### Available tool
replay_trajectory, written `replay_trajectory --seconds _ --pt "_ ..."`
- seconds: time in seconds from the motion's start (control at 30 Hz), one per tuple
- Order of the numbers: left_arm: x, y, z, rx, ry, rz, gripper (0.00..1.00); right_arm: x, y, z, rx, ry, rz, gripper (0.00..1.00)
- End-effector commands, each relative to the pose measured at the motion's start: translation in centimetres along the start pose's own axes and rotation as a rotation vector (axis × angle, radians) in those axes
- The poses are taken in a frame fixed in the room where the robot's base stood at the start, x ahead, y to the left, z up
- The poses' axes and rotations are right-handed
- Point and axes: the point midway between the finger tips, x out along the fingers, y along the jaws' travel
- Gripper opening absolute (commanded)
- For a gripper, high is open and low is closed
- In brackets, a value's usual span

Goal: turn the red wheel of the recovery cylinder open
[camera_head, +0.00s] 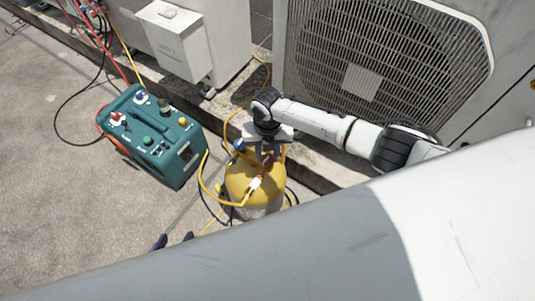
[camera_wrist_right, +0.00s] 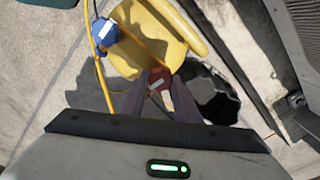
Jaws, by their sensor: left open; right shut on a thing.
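The yellow recovery cylinder (camera_head: 240,182) stands upright on the concrete, with a red wheel (camera_head: 267,160) and a blue wheel (camera_head: 239,145) on top. My right gripper (camera_head: 266,155) reaches down from above and is shut on the red wheel. In the right wrist view the red wheel (camera_wrist_right: 160,78) sits between the fingertips (camera_wrist_right: 158,92), partly hidden by them. The blue wheel (camera_wrist_right: 104,32) is apart from the fingers there. My left gripper (camera_head: 174,240) shows only its two dark fingertips, spread apart, low and left of the cylinder; the rest is hidden behind my arm.
A teal recovery machine (camera_head: 150,140) with knobs stands left of the cylinder. Yellow hoses (camera_head: 205,178) loop around the cylinder. A large condenser (camera_head: 390,50) and a concrete curb (camera_head: 310,175) lie behind. The floor at left (camera_head: 50,190) is clear.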

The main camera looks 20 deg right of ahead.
Motion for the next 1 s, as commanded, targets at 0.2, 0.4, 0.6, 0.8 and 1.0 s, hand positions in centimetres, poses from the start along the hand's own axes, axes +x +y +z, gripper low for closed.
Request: replay_trajectory --seconds 0.2,0.4,0.6,0.8,1.0 --pt "0.03 -0.03 0.08 0.0 -0.001 0.0 0.43 -0.05 0.14 -0.12 -0.031 0.003 0.002 0.06" --pt "0.03 -0.03 0.13 0.0 -0.002 0.0 0.43 -0.05 0.13 -0.14 -0.033 0.004 0.002 0.06" --pt "0.04 -0.03 0.31 0.0 -0.006 0.0 0.43 -0.04 0.13 -0.14 -0.032 0.004 0.002 0.34" --pt "0.05 -0.02 0.6 0.0 -0.011 0.0 0.43 -0.02 0.07 -0.09 -0.032 0.002 0.001 0.47" --pt "-0.01 -0.01 0.6 0.0 -0.012 0.0 0.43 -0.2 0.03 -0.03 -0.031 0.001 0.001 0.47"
